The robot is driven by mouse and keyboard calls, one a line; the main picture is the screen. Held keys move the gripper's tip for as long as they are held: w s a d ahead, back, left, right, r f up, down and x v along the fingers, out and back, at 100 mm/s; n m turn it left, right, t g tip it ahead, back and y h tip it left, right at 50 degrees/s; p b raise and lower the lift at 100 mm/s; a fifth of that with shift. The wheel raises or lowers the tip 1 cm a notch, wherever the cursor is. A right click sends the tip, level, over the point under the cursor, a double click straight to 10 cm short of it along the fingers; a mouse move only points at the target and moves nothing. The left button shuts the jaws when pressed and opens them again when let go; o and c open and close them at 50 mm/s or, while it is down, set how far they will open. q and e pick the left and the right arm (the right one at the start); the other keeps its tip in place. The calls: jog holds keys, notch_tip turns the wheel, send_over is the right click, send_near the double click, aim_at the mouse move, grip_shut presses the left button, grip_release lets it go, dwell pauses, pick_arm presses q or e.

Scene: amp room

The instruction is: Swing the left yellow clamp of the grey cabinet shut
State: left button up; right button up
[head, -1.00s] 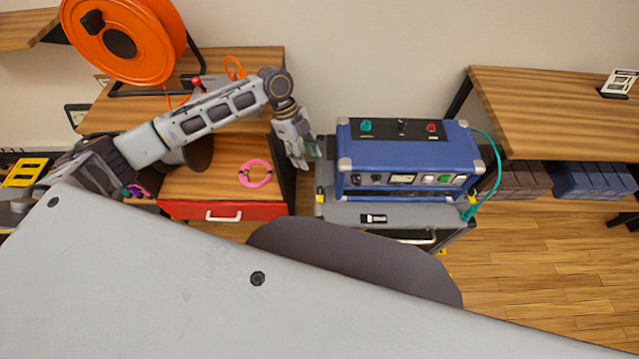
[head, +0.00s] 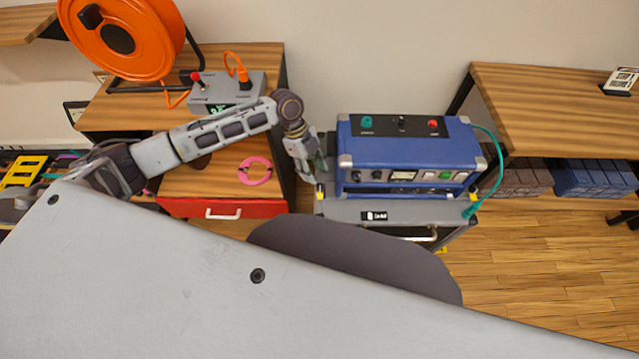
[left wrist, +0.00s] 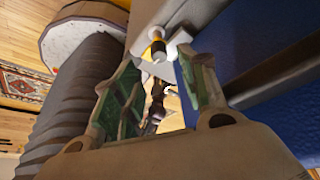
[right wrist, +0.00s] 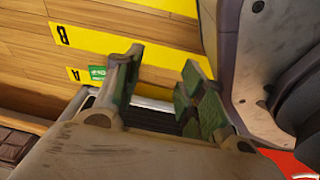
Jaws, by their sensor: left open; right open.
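The grey cabinet (head: 345,211) stands in the middle of the head view under a blue device. Its left yellow clamp (head: 319,191) is at the cabinet's left front corner, partly by my left fingers. My left gripper (head: 314,172) is open just behind and above it, pointing down. In the left wrist view the yellow clamp (left wrist: 157,49) with a pale end shows beyond the spread green-padded fingers (left wrist: 163,78); I cannot see contact. My right gripper (right wrist: 164,75) is open and empty in the right wrist view, over the floor. It is outside the head view.
The blue device (head: 405,155) sits on the cabinet, with a teal cable (head: 497,170) on its right. A wooden bench with a red drawer (head: 222,208) and a pink ring (head: 255,171) stands close to the left. Open floor (head: 540,265) lies to the right.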

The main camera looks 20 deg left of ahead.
aim_at(320, 186)
pick_arm(q)
jog(key=x, duration=0.5)
jog(key=shift+f+b, duration=0.2)
jog(key=shift+b, duration=0.15)
jog(key=shift+s+d+f, duration=0.1)
jog(key=shift+d+f, duration=0.1)
jog(key=shift+f, duration=0.35)
pick_arm(e)
jog(key=shift+w+a+r, duration=0.3)
jog(key=shift+a+r, duration=0.15)
jog(key=shift+a, duration=0.1)
jog(key=shift+w+a+r, duration=0.3)
jog(key=shift+a+r, duration=0.15)
jog(key=shift+a, duration=0.05)
jog(key=shift+d, duration=0.1)
pick_arm(q)
jog(key=c, duration=0.6)
grip_shut()
pick_arm(e)
jog(key=shift+w+d, duration=0.35)
jog(key=shift+d, duration=0.15)
jog(key=shift+a, duration=0.1)
